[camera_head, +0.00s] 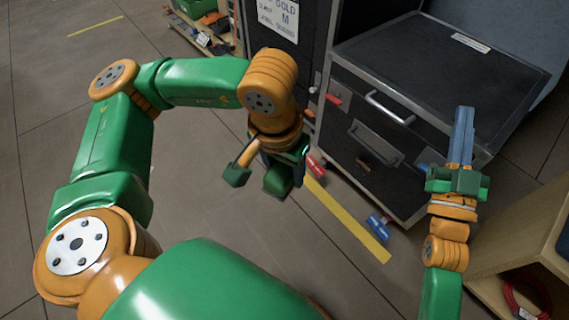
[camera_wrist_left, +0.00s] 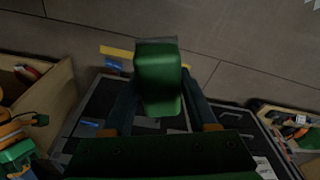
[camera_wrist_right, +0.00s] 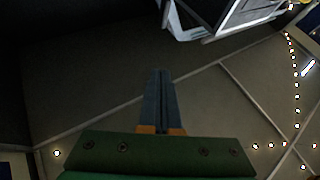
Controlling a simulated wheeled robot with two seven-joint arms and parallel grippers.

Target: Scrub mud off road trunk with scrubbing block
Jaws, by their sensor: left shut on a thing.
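The road trunk (camera_head: 440,60) is a black case with grey metal edges, and silver handles on its front, at the right of the head view. A small brown patch (camera_head: 362,165), perhaps mud, shows low on its front. My left gripper (camera_head: 281,164) is left of the trunk's front, apart from it. It is shut on a green block (camera_head: 278,182), likely the scrubbing block, which also shows between the fingers in the left wrist view (camera_wrist_left: 159,78). My right gripper (camera_head: 463,128) is shut and empty, in front of the trunk's right side in the head view.
A yellow floor strip (camera_head: 345,220) runs before the trunk, with a blue item (camera_head: 378,226) and a red item (camera_head: 316,165) near it. A tall dark case (camera_head: 290,55) stands behind my left gripper. A wooden shelf (camera_head: 480,270) is at lower right.

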